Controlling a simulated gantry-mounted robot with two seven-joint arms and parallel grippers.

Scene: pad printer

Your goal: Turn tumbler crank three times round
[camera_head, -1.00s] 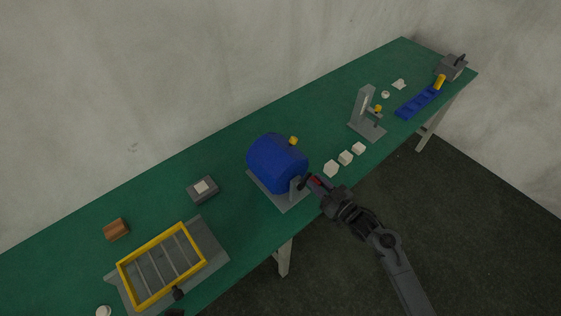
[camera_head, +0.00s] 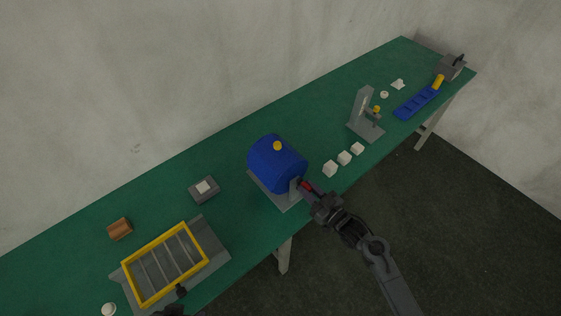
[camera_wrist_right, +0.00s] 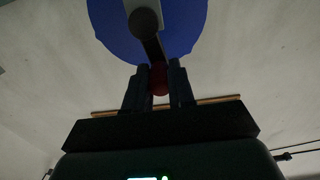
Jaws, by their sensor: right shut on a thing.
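The blue tumbler drum (camera_head: 272,166) sits on a grey base (camera_head: 262,187) near the front edge of the green table. A yellow knob (camera_head: 277,146) is on the drum's upper side. The crank's red handle (camera_head: 305,186) is at the drum's front right end. My right gripper (camera_head: 310,191) is shut on this handle. In the right wrist view the red handle (camera_wrist_right: 159,80) is between the two fingers, and the dark crank arm (camera_wrist_right: 152,46) runs up from it to the hub, with the blue drum (camera_wrist_right: 115,30) behind.
White cubes (camera_head: 344,158) lie right of the drum. A grey stand (camera_head: 365,117) and a blue slotted strip (camera_head: 416,102) are farther right. A yellow-framed tray (camera_head: 151,302), a grey block (camera_head: 204,189) and a brown block (camera_head: 119,229) are left.

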